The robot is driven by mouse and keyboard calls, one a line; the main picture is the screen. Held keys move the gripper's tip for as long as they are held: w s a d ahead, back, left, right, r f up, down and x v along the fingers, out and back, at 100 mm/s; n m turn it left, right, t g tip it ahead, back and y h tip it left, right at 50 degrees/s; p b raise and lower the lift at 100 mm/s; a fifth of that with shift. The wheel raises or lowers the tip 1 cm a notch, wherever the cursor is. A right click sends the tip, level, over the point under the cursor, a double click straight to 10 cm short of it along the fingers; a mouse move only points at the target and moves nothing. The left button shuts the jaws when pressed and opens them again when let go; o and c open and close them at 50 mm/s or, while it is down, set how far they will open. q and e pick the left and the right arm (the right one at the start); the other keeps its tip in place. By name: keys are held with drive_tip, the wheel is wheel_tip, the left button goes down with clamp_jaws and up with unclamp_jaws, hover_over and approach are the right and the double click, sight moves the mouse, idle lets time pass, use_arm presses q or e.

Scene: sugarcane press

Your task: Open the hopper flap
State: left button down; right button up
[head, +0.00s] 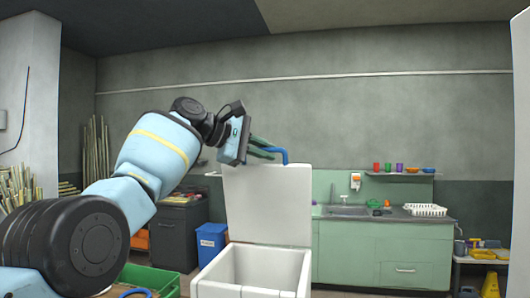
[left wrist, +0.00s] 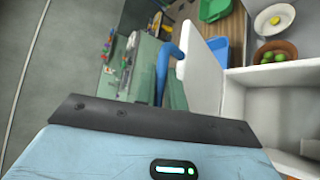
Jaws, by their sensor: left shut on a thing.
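The hopper (head: 255,270) is a white open-topped box at the lower middle of the head view. Its white flap (head: 268,203) stands upright at the back of the box, so the opening is uncovered. A blue handle (head: 281,151) sits at the flap's top edge. My left gripper (head: 267,150) is at that edge with its dark green fingers shut on the handle. The left wrist view shows the flap (left wrist: 201,75), the blue handle (left wrist: 164,68) and the hopper's open inside (left wrist: 275,110). My right gripper is in neither view.
A green crate (head: 150,277) is at the lower left, near my left arm. A blue bin (head: 211,240) stands behind the hopper to the left. A green sink counter (head: 382,252) runs behind to the right. The air above the hopper opening looks clear.

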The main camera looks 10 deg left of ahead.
use_arm(q)
drive_tip(key=shift+f, duration=0.15)
drive_tip(key=c, duration=1.7)
unclamp_jaws()
drive_tip(key=shift+c, duration=0.2)
drive_tip(key=shift+a, duration=0.1)
drive_tip(key=v, duration=0.7)
drive_tip(key=shift+s+a+r, duration=0.2)
drive_tip(key=shift+a+r, duration=0.05)
drive_tip(key=shift+f, duration=0.1)
